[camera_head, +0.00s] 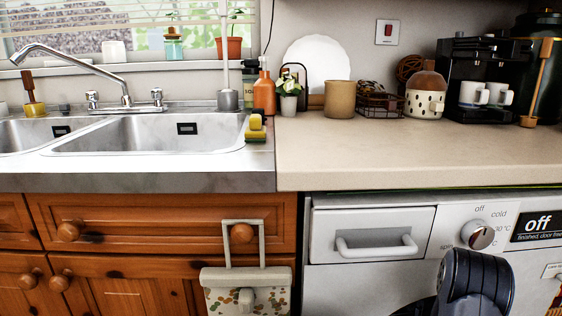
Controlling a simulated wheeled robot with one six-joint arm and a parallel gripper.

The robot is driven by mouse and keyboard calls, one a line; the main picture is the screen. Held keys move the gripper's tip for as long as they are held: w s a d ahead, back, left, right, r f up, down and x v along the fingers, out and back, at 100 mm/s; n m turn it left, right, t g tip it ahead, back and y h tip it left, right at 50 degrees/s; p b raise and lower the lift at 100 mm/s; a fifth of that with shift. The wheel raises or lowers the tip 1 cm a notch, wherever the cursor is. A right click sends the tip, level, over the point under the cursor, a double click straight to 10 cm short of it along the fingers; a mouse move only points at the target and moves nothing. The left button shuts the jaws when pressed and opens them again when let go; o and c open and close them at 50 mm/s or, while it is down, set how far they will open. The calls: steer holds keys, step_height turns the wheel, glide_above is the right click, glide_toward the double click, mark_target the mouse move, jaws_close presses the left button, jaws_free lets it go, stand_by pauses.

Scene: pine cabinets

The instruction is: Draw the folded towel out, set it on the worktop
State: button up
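No folded towel can be made out in this view. The worktop (430,152) is beige and runs across the right half, with its front part bare. Below it is a white washing machine (375,278) with a closed drawer and white handle (376,246). A wooden drawer (150,222) with round knobs is shut under the sink. My gripper is not in view; a dark rounded part, which looks like my arm, shows at the bottom right in front of the washing machine.
A pale frame with a patterned holder (248,290) hangs in front of the wooden drawer. The steel sink (150,135) is at left. A brown pot (340,99), wire basket (379,104), spotted jar (424,104) and black coffee machine (480,80) line the worktop's back.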

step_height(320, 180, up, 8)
steer(key=p, duration=0.4)
stand_by(0.7)
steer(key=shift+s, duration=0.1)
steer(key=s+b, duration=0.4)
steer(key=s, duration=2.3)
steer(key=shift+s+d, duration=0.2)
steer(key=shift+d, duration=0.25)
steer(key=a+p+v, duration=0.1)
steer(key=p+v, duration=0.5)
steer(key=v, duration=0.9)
